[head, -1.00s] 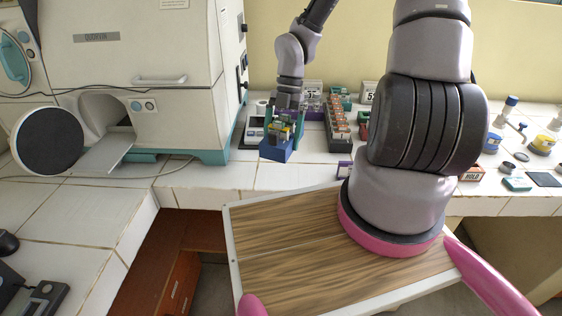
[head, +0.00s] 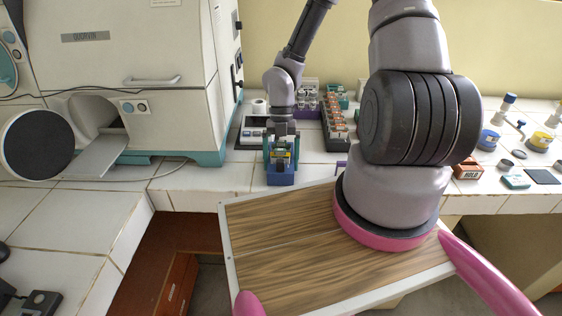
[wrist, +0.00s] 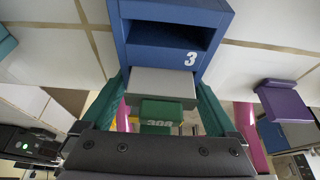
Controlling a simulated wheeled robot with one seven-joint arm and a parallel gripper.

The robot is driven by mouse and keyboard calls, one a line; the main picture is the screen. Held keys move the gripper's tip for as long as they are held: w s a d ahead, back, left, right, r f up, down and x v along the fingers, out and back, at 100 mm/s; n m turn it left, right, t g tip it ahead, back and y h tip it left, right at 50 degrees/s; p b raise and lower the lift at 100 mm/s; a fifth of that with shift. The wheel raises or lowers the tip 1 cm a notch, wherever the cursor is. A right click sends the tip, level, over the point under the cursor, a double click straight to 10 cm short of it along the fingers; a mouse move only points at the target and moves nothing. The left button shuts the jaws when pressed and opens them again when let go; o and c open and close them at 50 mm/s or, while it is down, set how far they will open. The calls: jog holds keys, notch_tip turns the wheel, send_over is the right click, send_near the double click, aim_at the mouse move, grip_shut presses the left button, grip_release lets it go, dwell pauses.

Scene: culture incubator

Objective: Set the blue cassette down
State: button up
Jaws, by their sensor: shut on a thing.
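The blue cassette (head: 281,178) is at the front of the white tiled counter, below my gripper (head: 283,158). In the wrist view the blue cassette (wrist: 160,45) fills the top middle and bears a white number 3. My gripper (wrist: 160,105) has its green fingers on either side of a pale grey part and a green block at the cassette, and is shut on it. The cassette looks upright in the head view. I cannot tell whether its underside touches the counter.
The incubator (head: 150,80) stands at left with its round door open. A rack of several slides (head: 333,125) is behind and right of the cassette. A purple block (wrist: 285,103) shows in the wrist view. The tile left of the cassette is clear.

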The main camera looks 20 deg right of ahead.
jog(key=shift+f, duration=0.1)
jog(key=o, duration=1.2)
jog(key=shift+f, duration=0.1)
jog(key=shift+o, duration=0.2)
